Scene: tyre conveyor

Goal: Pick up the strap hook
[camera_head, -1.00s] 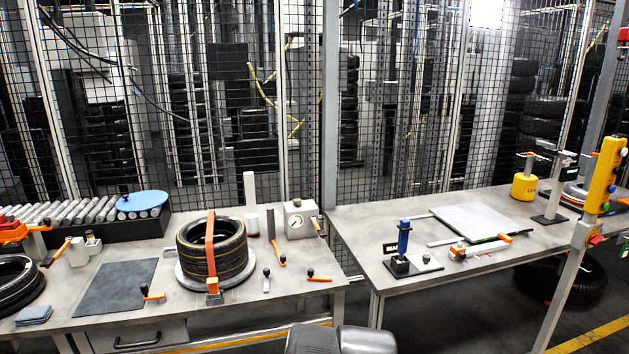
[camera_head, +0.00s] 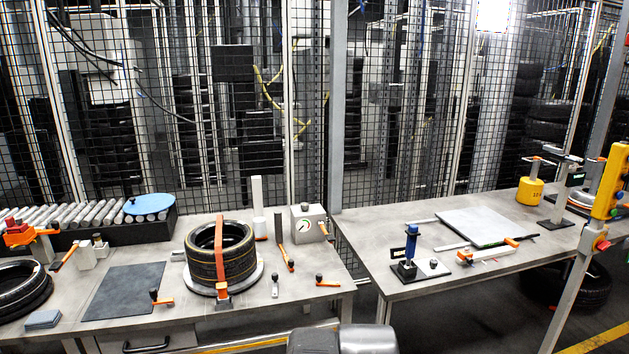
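A tyre (camera_head: 204,262) lies flat on a pale round plate (camera_head: 258,281) on the left bench. An orange strap (camera_head: 221,243) runs over it, ending in an orange fitting (camera_head: 223,296) at its front. Small orange pieces with black knobs lie nearby: one left of the tyre (camera_head: 160,298), one to its right (camera_head: 326,282), and a longer one (camera_head: 287,258) behind. I cannot tell which of these is the strap hook. My gripper is not in view; only a dark grey part of my own body shows at the bottom edge.
The right bench (camera_head: 375,232) holds a blue-handled tool (camera_head: 411,243), a pale plate (camera_head: 478,226) and a yellow weight (camera_head: 530,191).

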